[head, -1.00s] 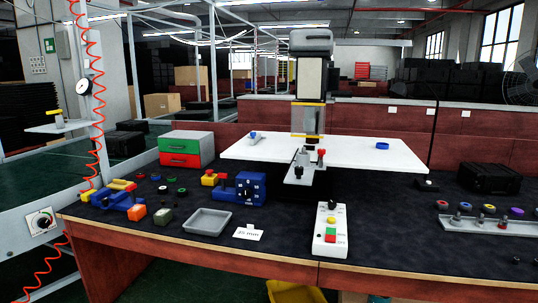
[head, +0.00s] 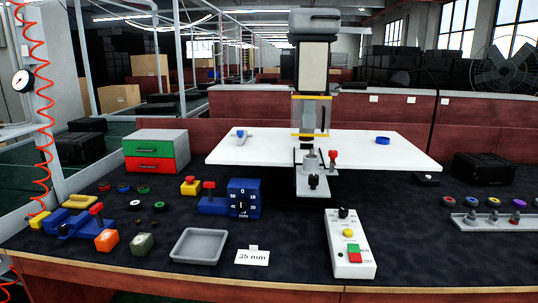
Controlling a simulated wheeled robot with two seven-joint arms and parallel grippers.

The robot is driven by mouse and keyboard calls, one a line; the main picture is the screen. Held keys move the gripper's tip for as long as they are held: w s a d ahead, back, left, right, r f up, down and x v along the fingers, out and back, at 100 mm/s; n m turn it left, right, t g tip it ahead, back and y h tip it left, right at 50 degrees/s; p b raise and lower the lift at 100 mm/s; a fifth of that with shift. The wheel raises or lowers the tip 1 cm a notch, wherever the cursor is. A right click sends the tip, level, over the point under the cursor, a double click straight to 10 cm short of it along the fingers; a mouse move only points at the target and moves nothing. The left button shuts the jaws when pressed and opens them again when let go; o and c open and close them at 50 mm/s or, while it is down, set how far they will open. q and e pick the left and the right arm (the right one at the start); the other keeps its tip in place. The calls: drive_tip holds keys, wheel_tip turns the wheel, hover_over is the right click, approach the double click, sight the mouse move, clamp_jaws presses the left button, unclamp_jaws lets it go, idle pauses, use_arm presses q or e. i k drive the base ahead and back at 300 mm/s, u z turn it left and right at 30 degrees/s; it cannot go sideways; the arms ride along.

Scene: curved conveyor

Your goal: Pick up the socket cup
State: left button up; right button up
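I cannot tell for certain which item is the socket cup. Several small round pieces lie on the dark bench mat at the left, among them a red-topped one (head: 104,186), a blue one (head: 123,188) and a green one (head: 144,189). A grey rack (head: 490,226) at the right holds several pieces with coloured tops. Neither of my grippers is in view.
A grey tray (head: 198,262), a "35 mm" card (head: 252,258), a white control box (head: 350,262) and a blue dial block (head: 244,198) stand near the front. The mat between control box and rack is clear.

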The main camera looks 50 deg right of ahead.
sight(311, 156)
drive_tip(key=z, duration=0.4)
drive_tip(key=i, duration=0.9)
drive_tip(key=z, duration=0.7)
